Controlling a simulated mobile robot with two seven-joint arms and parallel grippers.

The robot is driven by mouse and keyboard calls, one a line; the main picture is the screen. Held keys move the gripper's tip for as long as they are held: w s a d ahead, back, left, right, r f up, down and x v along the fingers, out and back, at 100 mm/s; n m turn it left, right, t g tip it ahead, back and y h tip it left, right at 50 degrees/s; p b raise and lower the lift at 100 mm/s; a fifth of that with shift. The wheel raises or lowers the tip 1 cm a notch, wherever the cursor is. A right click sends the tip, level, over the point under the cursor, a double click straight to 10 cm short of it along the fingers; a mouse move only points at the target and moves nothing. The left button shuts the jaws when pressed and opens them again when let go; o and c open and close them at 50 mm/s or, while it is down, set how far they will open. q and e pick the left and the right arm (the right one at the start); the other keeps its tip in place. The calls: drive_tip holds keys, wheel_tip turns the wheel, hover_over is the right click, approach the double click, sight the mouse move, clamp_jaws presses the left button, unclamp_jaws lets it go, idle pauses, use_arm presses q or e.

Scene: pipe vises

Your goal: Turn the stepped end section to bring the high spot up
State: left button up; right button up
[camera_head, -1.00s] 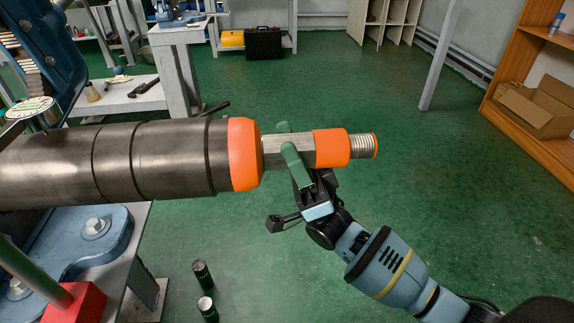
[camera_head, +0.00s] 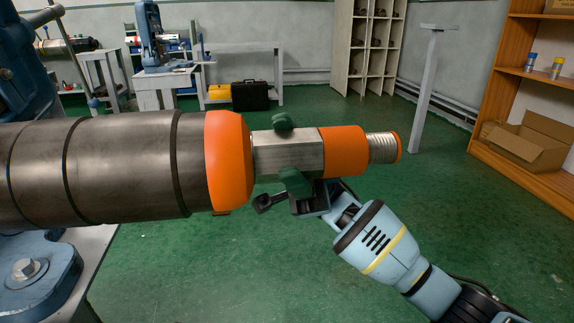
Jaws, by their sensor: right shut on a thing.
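The stepped end section is a flat-sided grey metal piece (camera_head: 262,152) with an orange band (camera_head: 344,151) and a threaded tip (camera_head: 381,148). It sticks out to the right from the orange collar (camera_head: 228,162) of a thick dark pipe (camera_head: 140,165) lying level. My right gripper (camera_head: 289,152) is shut on the grey part, with one green finger at its top edge and one at its lower edge. Its arm comes from the lower right. I cannot pick out a high spot. My left gripper is not in view.
A blue vise (camera_head: 38,272) on a bench stands at the lower left, below the pipe. An orange shelf with a cardboard box (camera_head: 525,142) is at the right. A grey post (camera_head: 431,75) stands behind. The green floor around the end section is open.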

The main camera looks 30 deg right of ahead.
drive_tip(key=shift+n+h, duration=0.4)
drive_tip(key=shift+h, duration=0.1)
drive_tip(key=o, duration=1)
drive_tip(key=shift+c, duration=0.2)
drive_tip(key=shift+f, duration=0.1)
drive_tip(key=v, duration=0.7)
drive_tip(key=shift+w+f+b, duration=0.2)
drive_tip(key=shift+b, duration=0.25)
drive_tip(key=shift+d, duration=0.15)
